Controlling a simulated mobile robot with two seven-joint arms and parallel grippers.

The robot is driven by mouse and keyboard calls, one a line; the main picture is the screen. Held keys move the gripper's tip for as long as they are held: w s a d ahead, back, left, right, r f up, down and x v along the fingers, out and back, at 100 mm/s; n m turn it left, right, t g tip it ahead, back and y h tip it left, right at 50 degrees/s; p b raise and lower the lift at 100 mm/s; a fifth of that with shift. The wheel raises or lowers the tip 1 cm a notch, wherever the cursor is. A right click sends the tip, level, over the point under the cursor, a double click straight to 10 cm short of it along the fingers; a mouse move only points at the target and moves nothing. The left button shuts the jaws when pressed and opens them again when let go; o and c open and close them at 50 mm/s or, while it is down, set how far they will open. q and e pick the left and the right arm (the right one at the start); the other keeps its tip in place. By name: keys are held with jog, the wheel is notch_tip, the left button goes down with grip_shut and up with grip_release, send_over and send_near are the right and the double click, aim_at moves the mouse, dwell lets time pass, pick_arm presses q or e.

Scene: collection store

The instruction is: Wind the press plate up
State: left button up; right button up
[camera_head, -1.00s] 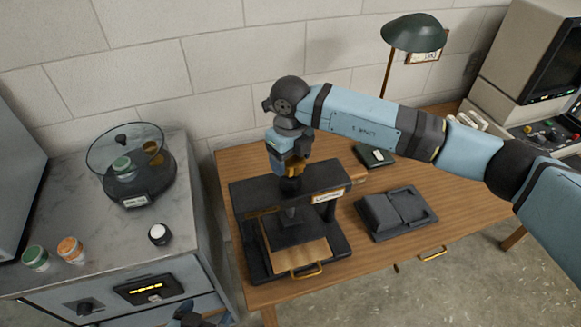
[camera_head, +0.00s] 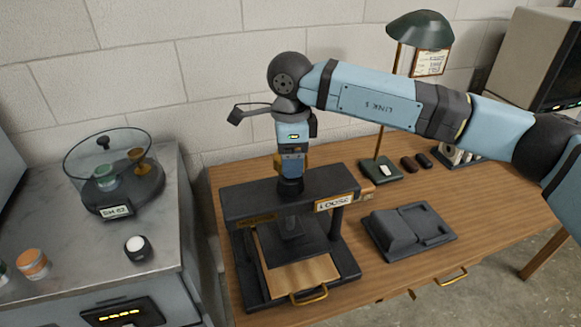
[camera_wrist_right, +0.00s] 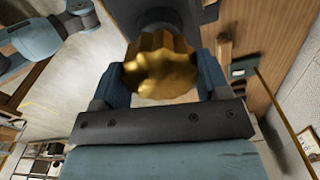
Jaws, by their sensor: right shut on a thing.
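The black book press stands on the wooden desk, with its crossbeam (camera_head: 262,200) carrying a tag that reads "LOOSE" (camera_head: 335,202). Under the beam a dark screw column meets the dark press plate (camera_head: 292,252); I cannot tell the gap beneath it. A tan board (camera_head: 303,274) with a brass handle (camera_head: 309,296) shows at the press front. My right gripper (camera_head: 292,172) points down above the beam, shut on the ribbed brass knob (camera_wrist_right: 160,68), which sits between both fingers in the right wrist view. My left gripper is not visible; a blue arm link of mine shows at upper left there.
A dark grey cradle (camera_head: 408,232) lies right of the press. A green lamp (camera_head: 420,30) stands behind on the desk. On the left cabinet top are a glass-domed dish (camera_head: 110,175), a white-topped knob (camera_head: 137,247) and an orange-lidded jar (camera_head: 33,263).

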jog(key=shift+f+n+b, duration=0.2)
jog(key=shift+n+b, duration=0.5)
jog(key=shift+n, duration=0.3)
jog(key=shift+n+b, duration=0.4)
jog(key=shift+n, duration=0.1)
jog(key=shift+n+b, duration=0.55)
jog(key=shift+n, duration=0.25)
jog(key=n+b, duration=0.1)
jog(key=n, duration=0.2)
jog(key=shift+r+b, duration=0.15)
jog(key=shift+b, duration=0.2)
jog(key=shift+n, duration=0.7)
pick_arm(q)
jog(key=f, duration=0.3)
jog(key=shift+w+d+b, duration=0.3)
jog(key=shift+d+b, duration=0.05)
jog(key=shift+b, duration=0.05)
pick_arm(e)
jog(key=shift+n, duration=0.5)
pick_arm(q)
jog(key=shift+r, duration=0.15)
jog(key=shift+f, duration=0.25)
pick_arm(e)
jog(key=o, duration=0.9)
